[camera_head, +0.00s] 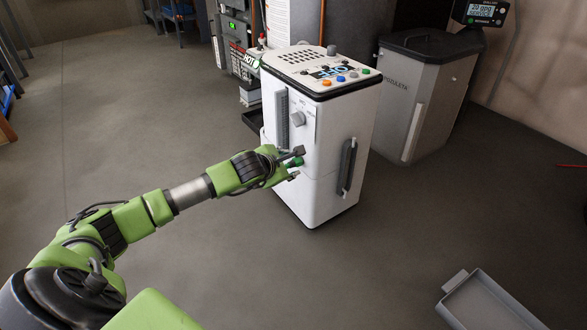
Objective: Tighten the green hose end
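A small green hose end (296,162) shows on the front of the white furnace heater cabinet (325,195), low on its left side. My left gripper (297,164) reaches in from the left to it. Its two dark fingers are spread, one above and one below the green end. I cannot tell whether they touch it. The hose itself is not clearly visible. My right gripper is not in view.
A grey tray (488,305) lies at lower right. The floor at left is clear.

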